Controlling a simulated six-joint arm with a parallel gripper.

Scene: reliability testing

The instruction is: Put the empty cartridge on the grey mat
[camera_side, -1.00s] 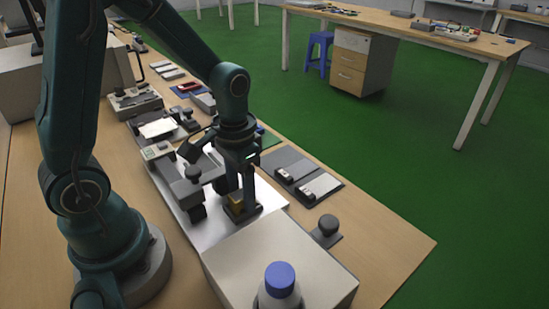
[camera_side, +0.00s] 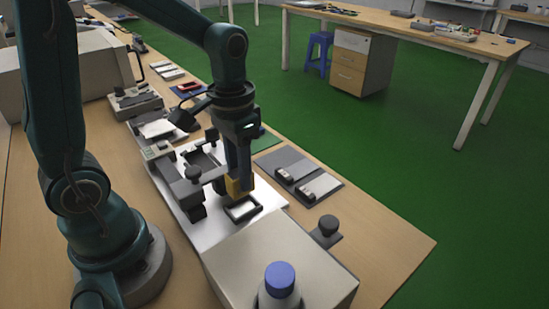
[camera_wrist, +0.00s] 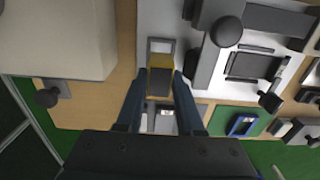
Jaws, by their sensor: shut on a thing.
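The cartridge (camera_side: 234,187) is a small amber block with a dark part, held between the two fingers of my gripper (camera_side: 240,188). In the wrist view the amber cartridge (camera_wrist: 160,62) sits between the fingertips (camera_wrist: 160,84). In the side view it hangs just above a dark-rimmed frame (camera_side: 257,209) on the white plate, whose inside shows bare and white. The grey mat (camera_side: 281,157) lies right of the plate, with a small dark-and-white item at its front edge. Beside it is a darker mat (camera_side: 334,184) with a light panel. The fingers partly hide the cartridge.
A dark clamp fixture with knobs (camera_side: 193,174) stands on the plate, left of my gripper. A large pale box (camera_side: 280,250) and a blue-capped bottle (camera_side: 280,276) are in front. A black knob (camera_side: 327,226) stands to the right. A green mat (camera_wrist: 247,122) lies beyond the plate.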

